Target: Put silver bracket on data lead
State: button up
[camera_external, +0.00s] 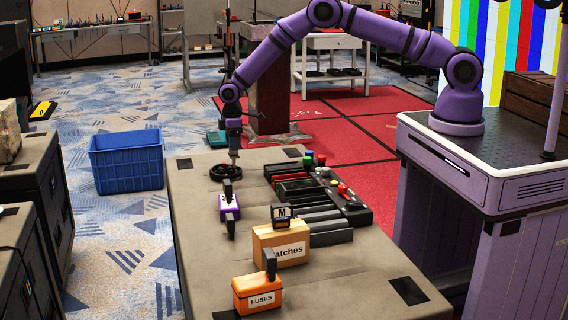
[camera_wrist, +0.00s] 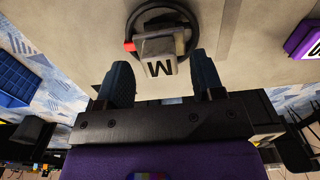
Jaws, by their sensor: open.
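The data lead looks to be the black coil (camera_external: 224,172) lying flat at the far left end of the table. It also shows in the wrist view (camera_wrist: 137,20), with a small red end at its left. A silver-grey piece marked "M" (camera_wrist: 158,55), probably the silver bracket, shows over the coil in the wrist view. It seems to rest on the coil. My gripper (camera_external: 233,156) is low above the coil, pointing down. In the wrist view my gripper (camera_wrist: 163,80) is open, with a finger on each side of the grey piece and visible gaps.
A purple labelled item (camera_external: 229,208) stands nearer on the table. A box labelled "atches" (camera_external: 266,252) carries another "M" piece (camera_external: 282,213). An orange fuses box (camera_external: 257,293) is in front. A black control panel (camera_external: 318,190) lies right; a blue crate (camera_external: 127,160) stands left.

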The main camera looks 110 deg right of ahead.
jog(key=s+a+r, duration=0.1)
jog(key=a+r, duration=0.3)
jog(key=r, duration=0.6)
jog(key=s+a+r+t, duration=0.1)
jog(key=a+r, duration=0.2)
jog(key=r, duration=0.7)
jog(key=s+a+r, duration=0.2)
jog(key=a+r, duration=0.2)
jog(key=r, duration=0.5)
jog(key=s+a+r+t, duration=0.1)
jog(key=s+a+r, duration=0.9)
jog(key=r, duration=0.4)
jog(key=s+a+r+t, duration=0.1)
jog(key=s+a+r, duration=0.2)
jog(key=s+a, duration=0.35)
jog(key=s+a+r+t, duration=0.1)
jog(key=s+a+r, duration=0.25)
jog(key=s, duration=0.65)
jog(key=s+a+f, duration=0.1)
jog(key=s+a, duration=0.1)
jog(key=s, duration=0.6)
jog(key=s+a+f+t, duration=0.1)
jog(key=s+a+f, duration=0.1)
jog(key=s, duration=0.6)
jog(key=shift+s, duration=0.3)
